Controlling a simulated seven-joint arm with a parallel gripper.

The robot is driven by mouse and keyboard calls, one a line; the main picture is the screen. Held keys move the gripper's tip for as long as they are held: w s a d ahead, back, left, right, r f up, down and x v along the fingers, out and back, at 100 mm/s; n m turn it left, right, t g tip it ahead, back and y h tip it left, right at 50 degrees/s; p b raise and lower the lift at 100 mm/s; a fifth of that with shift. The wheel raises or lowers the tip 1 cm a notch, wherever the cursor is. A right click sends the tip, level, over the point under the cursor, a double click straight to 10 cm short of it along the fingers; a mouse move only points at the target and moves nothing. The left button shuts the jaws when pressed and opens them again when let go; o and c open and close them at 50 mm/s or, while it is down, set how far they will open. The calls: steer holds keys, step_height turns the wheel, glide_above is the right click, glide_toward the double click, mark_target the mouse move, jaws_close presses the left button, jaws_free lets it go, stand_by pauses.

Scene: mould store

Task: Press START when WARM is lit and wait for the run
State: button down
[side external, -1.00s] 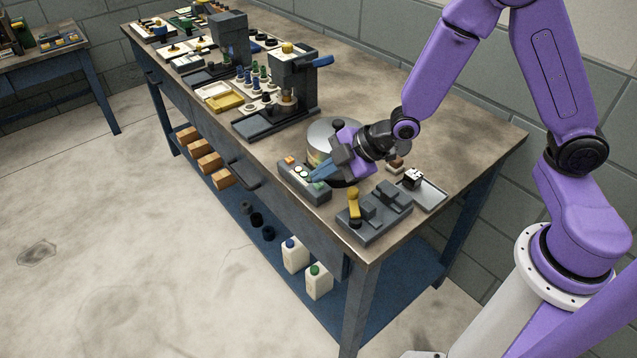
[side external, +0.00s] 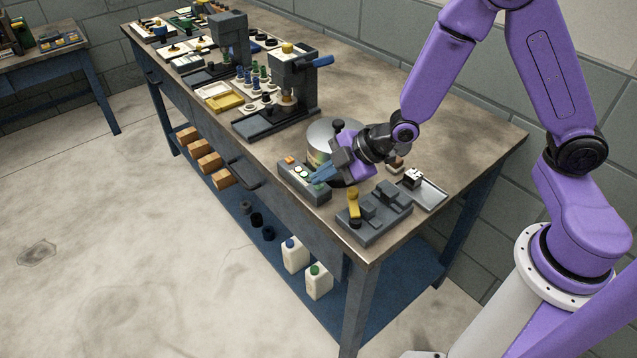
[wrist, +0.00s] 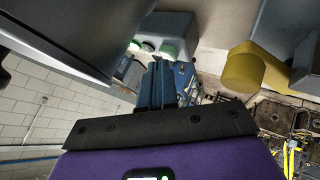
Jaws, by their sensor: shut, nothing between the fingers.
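No WARM or START lettering is readable. My gripper (side external: 315,181) is shut and empty, its blue fingertips just over the near part of the box. Whether they touch a button I cannot tell.
A round metal drum (side external: 322,135) with a dark knob stands behind the box. A grey fixture with a yellow lever (side external: 353,203) is close on the right, a metal tray (side external: 433,196) behind it. A press with a blue handle (side external: 297,80) stands further left.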

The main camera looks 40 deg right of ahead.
mark_target(323, 189)
steer(key=shift+f, duration=0.15)
stand_by(0.5)
steer(key=shift+r, duration=0.9)
steer(key=shift+r, duration=0.1)
step_height(323, 189, up, 5)
steer(key=shift+f, duration=0.1)
stand_by(0.6)
steer(key=s+d+r+m+g+h, duration=0.1)
steer(key=s+d+g+h, duration=0.1)
steer(key=s, duration=0.7)
steer(key=s+d+r+m+g+h, duration=0.2)
steer(key=s+d, duration=0.3)
steer(key=s, duration=0.4)
steer(key=s+d+r+m+g+h, duration=0.1)
steer(key=s+d+r+g, duration=0.1)
steer(key=s, duration=0.7)
steer(key=shift+d+m+g+h, duration=0.3)
steer(key=shift+d+m+h, duration=0.1)
steer(key=shift+d, duration=0.45)
